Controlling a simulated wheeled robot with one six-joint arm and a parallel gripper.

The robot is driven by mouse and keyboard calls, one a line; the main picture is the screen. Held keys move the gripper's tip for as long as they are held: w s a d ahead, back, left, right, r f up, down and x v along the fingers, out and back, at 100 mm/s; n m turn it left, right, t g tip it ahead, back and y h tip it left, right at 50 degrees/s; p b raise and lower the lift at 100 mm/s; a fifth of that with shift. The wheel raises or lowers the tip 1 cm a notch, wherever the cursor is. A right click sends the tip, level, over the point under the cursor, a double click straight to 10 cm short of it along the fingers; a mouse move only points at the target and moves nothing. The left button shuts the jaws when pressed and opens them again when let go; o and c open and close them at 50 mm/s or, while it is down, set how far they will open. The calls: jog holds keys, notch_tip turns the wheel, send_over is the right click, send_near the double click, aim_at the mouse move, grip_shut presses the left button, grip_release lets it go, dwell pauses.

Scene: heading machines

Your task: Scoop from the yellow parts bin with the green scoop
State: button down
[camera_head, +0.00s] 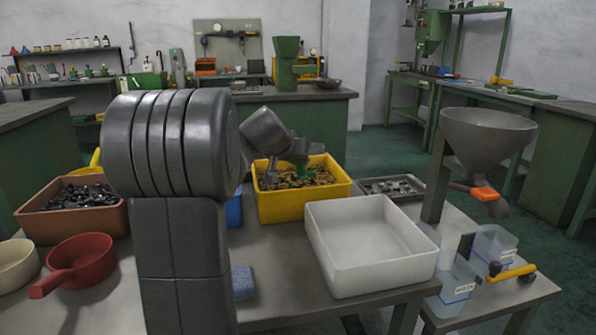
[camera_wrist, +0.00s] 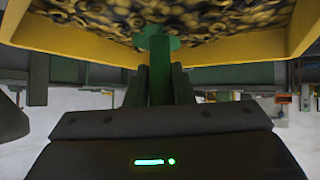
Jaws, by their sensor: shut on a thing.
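The yellow parts bin (camera_head: 300,209) stands on the table right of my arm, filled with small brass-coloured parts (camera_head: 325,176). My gripper (camera_head: 303,157) is over the bin and shut on the green scoop (camera_head: 303,170). In the wrist view the scoop's green handle (camera_wrist: 160,75) runs between the two fingers (camera_wrist: 160,88) toward the parts (camera_wrist: 215,20). The yellow bin's wall (camera_wrist: 75,40) also shows there. The scoop's bowl is mostly hidden, and I cannot tell whether it holds parts.
An empty white tray (camera_head: 372,275) stands in front of the yellow bin. A hopper (camera_head: 486,130) is at the right, above clear boxes (camera_head: 458,285). At the left are an orange-brown bin (camera_head: 40,222) of dark parts and a red scoop (camera_head: 80,262). A blue sponge (camera_head: 243,282) lies near my arm.

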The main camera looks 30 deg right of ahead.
jog(key=shift+s+a+f+t+h+b, duration=0.15)
jog(key=shift+a+f+t+h+b, duration=0.15)
jog(key=shift+b, duration=1.95)
jog(key=shift+s+a+f+t+h+b, duration=0.15)
jog(key=shift+f+h+b, duration=0.25)
jog(key=shift+b, duration=1.85)
jog(key=shift+s+r+h, duration=0.15)
jog(key=shift+r+h, duration=0.05)
jog(key=shift+h, duration=0.1)
jog(key=shift+a+f+t+h, duration=0.2)
jog(key=shift+a+t+h, duration=0.1)
jog(key=shift+t, duration=0.25)
notch_tip(320, 180, up, 11)
jog(key=s+a+t+h, duration=0.1)
jog(key=shift+a+r+h, duration=0.2)
jog(key=shift+a+h, duration=0.1)
jog(key=shift+h, duration=0.1)
jog(key=shift+s, duration=0.1)
